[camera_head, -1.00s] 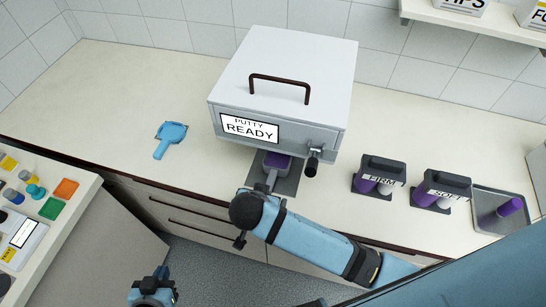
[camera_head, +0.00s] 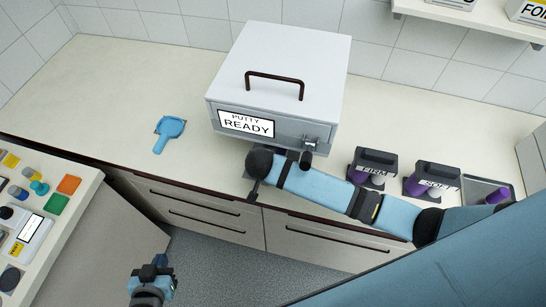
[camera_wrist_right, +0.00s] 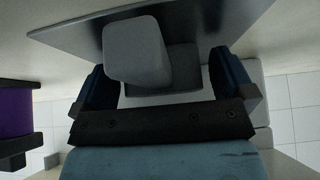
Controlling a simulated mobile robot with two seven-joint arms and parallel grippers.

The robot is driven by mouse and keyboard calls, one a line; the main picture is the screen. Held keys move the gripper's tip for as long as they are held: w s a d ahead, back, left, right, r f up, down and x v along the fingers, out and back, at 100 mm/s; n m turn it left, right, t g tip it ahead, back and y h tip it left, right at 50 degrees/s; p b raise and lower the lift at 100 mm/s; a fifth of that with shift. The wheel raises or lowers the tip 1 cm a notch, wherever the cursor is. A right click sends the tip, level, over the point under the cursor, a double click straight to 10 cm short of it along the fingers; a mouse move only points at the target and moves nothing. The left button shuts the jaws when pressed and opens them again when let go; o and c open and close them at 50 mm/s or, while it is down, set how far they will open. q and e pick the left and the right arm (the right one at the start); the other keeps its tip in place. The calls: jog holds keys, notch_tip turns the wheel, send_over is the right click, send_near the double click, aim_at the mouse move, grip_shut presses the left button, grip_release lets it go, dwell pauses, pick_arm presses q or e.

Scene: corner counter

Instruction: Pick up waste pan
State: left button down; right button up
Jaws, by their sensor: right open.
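A light-blue pan with a short handle (camera_head: 169,131) lies flat on the counter, left of the white box marked PUTTY READY (camera_head: 284,90). No label shows which thing is the waste pan. My right gripper (camera_wrist_right: 163,78) is open in the right wrist view, with a grey block (camera_wrist_right: 137,50) between its dark-blue fingers; whether they touch it is unclear. In the head view, my right forearm and wrist hide that gripper at the front of the box. My left gripper (camera_head: 152,271) is in front of the drawers, below counter height, away from the blue pan; its jaw opening is unclear.
The FIRM (camera_head: 374,164) and SOFT (camera_head: 432,179) holders stand right of the box, close behind my right arm. A side table (camera_head: 70,222) with small items is at left. Counter around the blue pan is clear.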

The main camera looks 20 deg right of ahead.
jog(key=c, duration=0.9)
jog(key=shift+c, duration=0.2)
